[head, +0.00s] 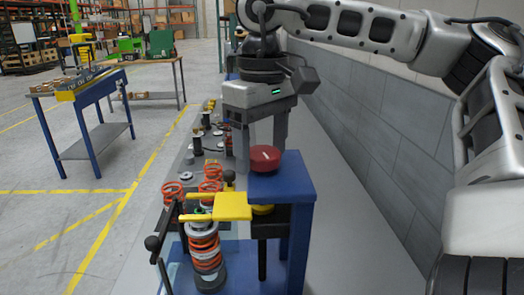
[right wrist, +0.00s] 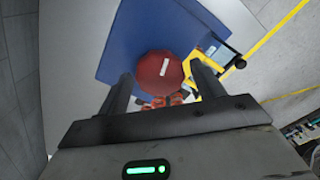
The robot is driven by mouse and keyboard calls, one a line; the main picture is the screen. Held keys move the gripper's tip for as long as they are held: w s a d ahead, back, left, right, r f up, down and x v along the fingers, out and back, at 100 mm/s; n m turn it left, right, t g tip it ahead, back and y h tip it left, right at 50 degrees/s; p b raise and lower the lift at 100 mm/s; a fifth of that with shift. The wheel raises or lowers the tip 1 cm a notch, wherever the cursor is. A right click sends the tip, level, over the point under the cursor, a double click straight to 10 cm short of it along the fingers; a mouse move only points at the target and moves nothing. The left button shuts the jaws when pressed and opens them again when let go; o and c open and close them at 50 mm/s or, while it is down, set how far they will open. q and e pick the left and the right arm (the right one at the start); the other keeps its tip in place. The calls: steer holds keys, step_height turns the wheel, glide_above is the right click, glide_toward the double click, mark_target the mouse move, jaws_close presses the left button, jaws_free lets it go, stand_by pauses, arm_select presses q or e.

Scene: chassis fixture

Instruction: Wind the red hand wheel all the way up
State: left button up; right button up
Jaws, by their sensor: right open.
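The red hand wheel (head: 265,158) lies flat on top of the blue block (head: 282,186) of the fixture. It has a white mark on its top and also shows in the right wrist view (right wrist: 160,72). My right gripper (head: 262,152) points down over the wheel with its fingers apart. In the right wrist view its two fingers (right wrist: 162,80) stand to the left and right of the wheel, with gaps visible on both sides. I cannot tell how far down the fingers reach beside it. My left gripper is not in view.
A yellow plate (head: 232,206) juts left from the blue stand, above an orange spring strut (head: 205,245). More orange springs (head: 172,195) and parts stand on the grey bench behind. A grey wall (head: 370,120) runs along the right. A blue table (head: 85,90) stands at the far left.

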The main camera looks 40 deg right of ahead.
steer(key=m, duration=0.5)
steer(key=shift+m+b, duration=0.3)
steer(key=shift+m, duration=0.1)
steer(key=m, duration=0.6)
steer(key=shift+b, duration=0.35)
